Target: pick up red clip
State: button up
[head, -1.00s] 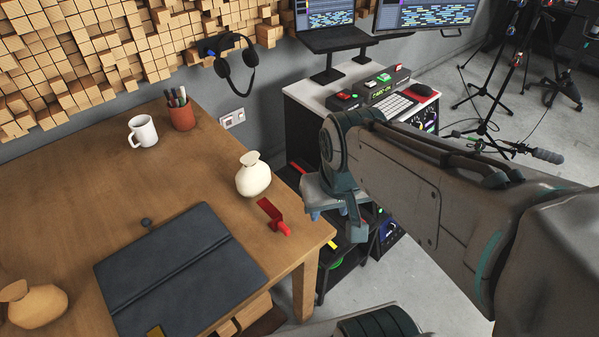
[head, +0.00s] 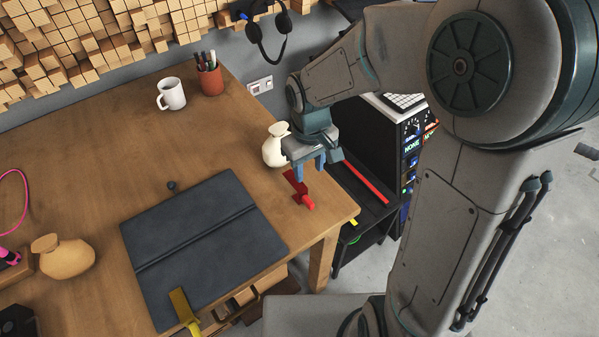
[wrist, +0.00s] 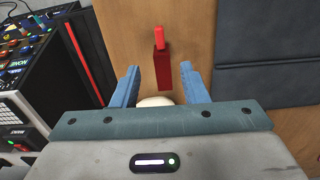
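The red clip (head: 298,190) lies on the wooden table near its right edge, right of the dark folder. It also shows in the wrist view (wrist: 162,68), ahead of my fingertips and roughly between them. My gripper (head: 310,172) is just above and behind the clip in the head view, pointing down. In the wrist view its two blue fingers (wrist: 160,78) are spread apart with nothing held between them. The fingers appear apart from the clip.
A cream vase (head: 274,146) stands close behind my gripper. A dark folder (head: 200,235) lies left of the clip, with a yellow clamp (head: 184,308) at its front edge. A white mug (head: 171,94) and a pen cup (head: 211,80) stand farther back. A black rack (head: 365,195) is beyond the table's right edge.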

aim_at(306, 198)
jog(key=f, duration=0.9)
jog(key=shift+w+a+f+b, duration=0.1)
jog(key=shift+w+a+b, duration=0.1)
jog(key=shift+a+b, duration=0.2)
jog(key=shift+w+d+f, duration=0.15)
jog(key=shift+f, duration=1.2)
jog(key=shift+w+d+f, duration=0.1)
jog(key=shift+w+f, duration=0.05)
jog(key=shift+f, duration=1.15)
grip_shut()
